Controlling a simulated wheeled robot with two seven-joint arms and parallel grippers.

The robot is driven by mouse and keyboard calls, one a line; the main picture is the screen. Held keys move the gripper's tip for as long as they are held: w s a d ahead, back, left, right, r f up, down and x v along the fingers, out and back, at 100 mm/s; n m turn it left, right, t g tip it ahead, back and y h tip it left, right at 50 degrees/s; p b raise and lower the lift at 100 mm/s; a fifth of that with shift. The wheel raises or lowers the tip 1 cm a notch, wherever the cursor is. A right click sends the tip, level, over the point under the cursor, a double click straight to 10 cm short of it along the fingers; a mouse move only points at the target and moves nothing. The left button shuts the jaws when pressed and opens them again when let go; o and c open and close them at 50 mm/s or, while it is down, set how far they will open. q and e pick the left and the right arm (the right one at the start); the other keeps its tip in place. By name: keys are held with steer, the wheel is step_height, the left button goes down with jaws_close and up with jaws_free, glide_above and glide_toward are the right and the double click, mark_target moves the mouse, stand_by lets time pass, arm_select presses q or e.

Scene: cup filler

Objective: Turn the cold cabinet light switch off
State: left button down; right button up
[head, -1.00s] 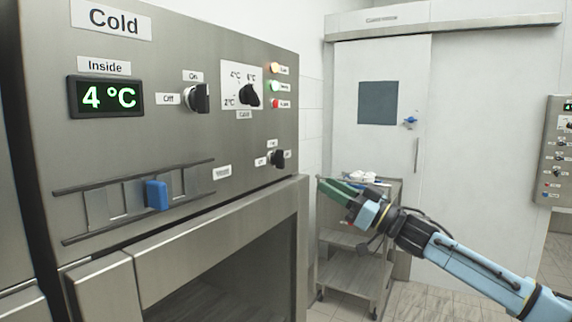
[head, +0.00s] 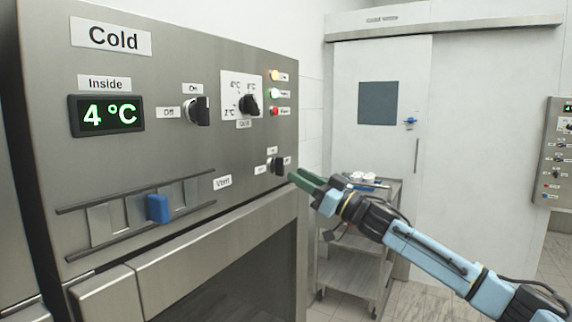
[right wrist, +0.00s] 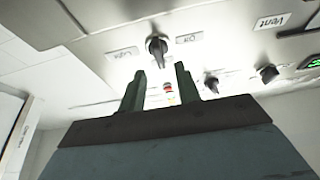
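The cold cabinet's light switch is a small black rotary knob (head: 277,166) low on the right of the steel panel, with small labels around it. In the right wrist view the dark knob (right wrist: 157,46) stands beyond the fingertips, between a label reading Light and another small label. I cannot tell which setting it points to. My right gripper (head: 299,178) is just right of and slightly below the knob, apart from it. In the right wrist view its two green fingers (right wrist: 159,80) are spread with nothing between them. My left gripper is not in view.
The Cold panel (head: 180,75) also carries an on/off knob (head: 198,111), a temperature dial (head: 249,104), several lamps and a blue vent slider (head: 157,208). A steel trolley (head: 350,270) stands behind my right arm. A sliding door (head: 440,130) is at the back.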

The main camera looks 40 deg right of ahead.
mark_target(284, 166)
steer(key=shift+p+x, duration=0.8)
steer(key=shift+x, duration=1.8)
jaws_close()
